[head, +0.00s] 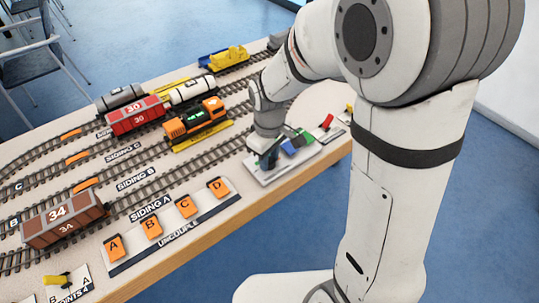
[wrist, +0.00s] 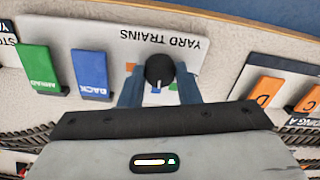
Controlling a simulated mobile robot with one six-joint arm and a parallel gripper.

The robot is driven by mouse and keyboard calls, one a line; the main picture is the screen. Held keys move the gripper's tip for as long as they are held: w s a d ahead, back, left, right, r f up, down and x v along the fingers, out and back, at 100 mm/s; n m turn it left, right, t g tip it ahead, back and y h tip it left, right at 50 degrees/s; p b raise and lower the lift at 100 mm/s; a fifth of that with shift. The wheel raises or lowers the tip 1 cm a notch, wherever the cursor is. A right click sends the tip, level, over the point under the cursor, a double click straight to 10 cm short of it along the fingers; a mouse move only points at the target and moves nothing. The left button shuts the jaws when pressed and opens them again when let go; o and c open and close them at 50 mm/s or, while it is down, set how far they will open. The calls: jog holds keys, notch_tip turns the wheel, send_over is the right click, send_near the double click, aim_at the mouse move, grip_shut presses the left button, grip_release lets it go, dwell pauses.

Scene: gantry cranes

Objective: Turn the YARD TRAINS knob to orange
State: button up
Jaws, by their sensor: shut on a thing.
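The YARD TRAINS knob (wrist: 159,68) is black and round, on a light plate (wrist: 192,57) whose lettering reads upside down in the wrist view. A white pointer mark on it points down in that view, toward my gripper's body. A small orange mark (wrist: 130,67) shows left of the knob; a bluish mark near its lower right is partly covered. My gripper (wrist: 159,88) has one finger on each side of the knob and is shut on it. In the head view my gripper (head: 268,158) is down at the control plate (head: 265,179), and the knob is hidden.
A green AHEAD lever (wrist: 41,69) and a blue BACK lever (wrist: 89,72) stand left of the knob in the wrist view. Orange uncouple levers (wrist: 264,91) stand to the right. In the head view an orange locomotive (head: 195,120) sits on the tracks behind the plate.

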jog(key=m, duration=0.4)
jog(key=shift+m, duration=0.3)
jog(key=m, duration=0.3)
jog(key=shift+m+p, duration=0.3)
jog(key=shift+p, duration=0.1)
jog(key=m, duration=0.4)
jog(key=shift+w+m, duration=0.1)
jog(key=shift+m, duration=2.1)
jog(key=o, duration=1)
jog(key=shift+c, duration=0.2)
jog(key=shift+r, duration=0.1)
